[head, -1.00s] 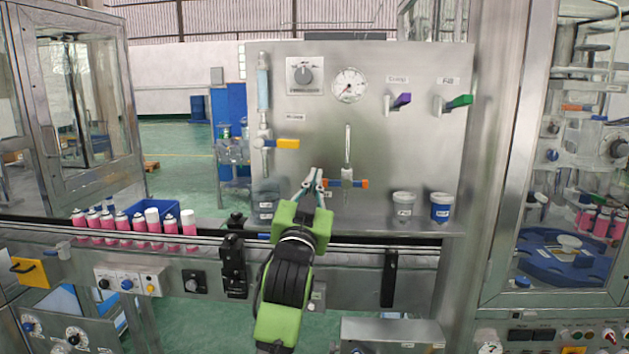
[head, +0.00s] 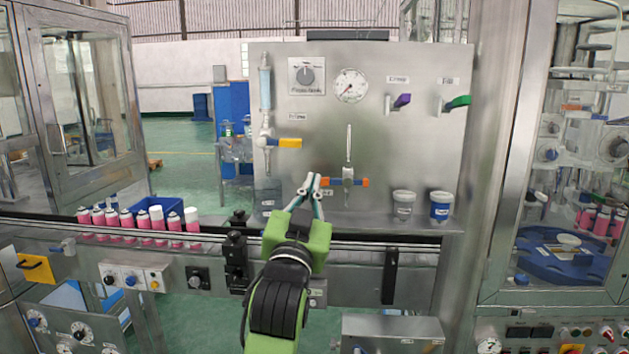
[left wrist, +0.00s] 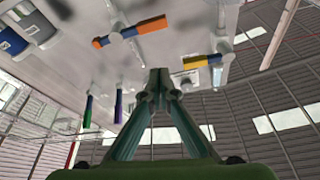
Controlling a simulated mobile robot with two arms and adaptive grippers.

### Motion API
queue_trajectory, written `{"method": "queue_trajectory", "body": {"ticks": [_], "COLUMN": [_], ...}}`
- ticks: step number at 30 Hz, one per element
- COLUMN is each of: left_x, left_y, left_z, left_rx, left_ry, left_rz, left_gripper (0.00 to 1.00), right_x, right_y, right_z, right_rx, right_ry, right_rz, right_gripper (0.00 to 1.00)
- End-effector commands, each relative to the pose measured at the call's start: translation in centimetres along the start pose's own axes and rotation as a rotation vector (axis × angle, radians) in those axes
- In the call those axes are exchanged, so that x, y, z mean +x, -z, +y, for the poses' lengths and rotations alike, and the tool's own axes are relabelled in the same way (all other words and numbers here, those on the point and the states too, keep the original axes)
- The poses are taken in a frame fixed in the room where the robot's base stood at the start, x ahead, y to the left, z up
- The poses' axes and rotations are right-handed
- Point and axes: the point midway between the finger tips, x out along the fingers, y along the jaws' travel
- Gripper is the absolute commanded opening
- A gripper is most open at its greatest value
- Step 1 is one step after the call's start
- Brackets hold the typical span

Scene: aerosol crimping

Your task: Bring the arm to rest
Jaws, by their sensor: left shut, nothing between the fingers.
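My left arm comes up from the bottom middle of the head view. Its green gripper (head: 313,181) is shut and empty, with the fingertips pointing up in front of the steel panel (head: 330,110). The tips appear just left of the orange-and-blue valve handle (head: 345,182); whether they touch it I cannot tell. In the left wrist view the closed fingers (left wrist: 158,75) point up, with the orange-and-blue handle (left wrist: 130,32) to their upper left and the yellow handle (left wrist: 205,61) to their upper right. My right gripper is not in view.
A conveyor rail (head: 350,242) runs below the panel. Several pink cans (head: 126,221) stand at left beside a blue bin (head: 160,206). Glass cabinets flank both sides.

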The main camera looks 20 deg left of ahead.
Motion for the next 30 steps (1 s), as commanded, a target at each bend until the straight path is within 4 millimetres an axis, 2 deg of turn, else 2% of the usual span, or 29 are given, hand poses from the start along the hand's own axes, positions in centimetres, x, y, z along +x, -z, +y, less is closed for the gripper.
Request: {"method": "queue_trajectory", "body": {"ticks": [1,6,19,22,23,26,29,30], "left_x": [-0.7,-1.6,-1.6,-1.8,-1.9,-3.2,-6.1,-7.6], "left_y": [-0.1,0.0,0.1,-0.5,-1.1,-4.7,-10.5,-13.0], "left_z": [0.1,0.1,0.1,0.3,0.4,1.4,3.0,3.6], "left_rx": [-0.001,-0.001,-0.001,0.000,0.000,0.002,0.001,0.001], "left_ry": [0.000,0.000,0.000,-0.006,-0.012,-0.048,-0.108,-0.135], "left_rz": [0.002,0.000,0.001,-0.013,-0.026,-0.110,-0.253,-0.319], "left_gripper": [0.00,0.00,0.00,0.00,0.00,0.00,0.00,0.00], "right_x": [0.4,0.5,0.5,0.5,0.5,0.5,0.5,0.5], "right_y": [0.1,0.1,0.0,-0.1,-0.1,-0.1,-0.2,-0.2], "right_z": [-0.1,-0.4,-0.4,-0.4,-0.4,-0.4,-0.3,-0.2], "right_rx": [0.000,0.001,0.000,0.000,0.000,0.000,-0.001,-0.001], "right_ry": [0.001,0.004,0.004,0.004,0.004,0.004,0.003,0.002], "right_rz": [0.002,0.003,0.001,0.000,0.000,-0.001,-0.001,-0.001], "right_gripper": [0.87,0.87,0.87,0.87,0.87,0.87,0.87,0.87]}}
